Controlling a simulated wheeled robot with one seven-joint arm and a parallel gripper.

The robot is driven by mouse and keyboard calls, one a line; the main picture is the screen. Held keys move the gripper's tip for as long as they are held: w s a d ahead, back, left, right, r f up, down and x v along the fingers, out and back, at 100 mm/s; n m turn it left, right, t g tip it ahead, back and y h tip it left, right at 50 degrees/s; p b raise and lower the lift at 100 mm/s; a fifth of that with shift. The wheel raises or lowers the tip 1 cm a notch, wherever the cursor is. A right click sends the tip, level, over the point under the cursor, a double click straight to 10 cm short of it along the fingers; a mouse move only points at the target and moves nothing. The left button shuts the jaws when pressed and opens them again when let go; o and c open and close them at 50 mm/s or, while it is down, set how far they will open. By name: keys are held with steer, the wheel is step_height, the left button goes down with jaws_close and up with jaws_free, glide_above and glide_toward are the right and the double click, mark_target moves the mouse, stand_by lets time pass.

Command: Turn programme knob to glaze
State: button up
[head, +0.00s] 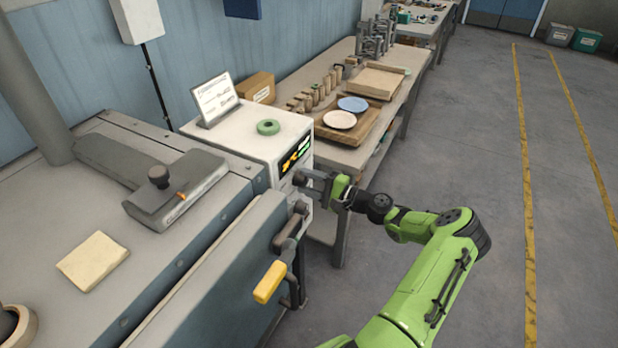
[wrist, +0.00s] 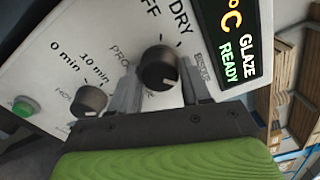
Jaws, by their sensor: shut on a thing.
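The programme knob (wrist: 160,67) is a round dark knob on the white control panel (wrist: 120,32), with a small pale mark on its lower edge. Its dial shows OFF and DRY above it; another label to the right is partly hidden. My gripper (wrist: 163,80) is shut on the knob, one grey finger on each side. The display (wrist: 232,40) reads GLAZE READY in green and white. In the head view my gripper (head: 322,185) is at the front of the white control box (head: 246,135), and the knob is hard to make out.
A second knob (wrist: 89,101), marked 0 min and 10 min, and a green button (wrist: 23,106) sit left of my gripper. A yellow-handled lever (head: 270,282) stands out below it. A workbench (head: 345,143) with plates is behind; open floor lies to the right.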

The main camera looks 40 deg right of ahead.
steer(key=shift+m+p, duration=0.5)
steer(key=shift+m, duration=0.6)
steer(key=o, duration=1)
steer(key=shift+o, duration=0.2)
steer(key=v, duration=1.5)
steer(key=shift+s+b, duration=0.4)
steer(key=shift+d, duration=0.1)
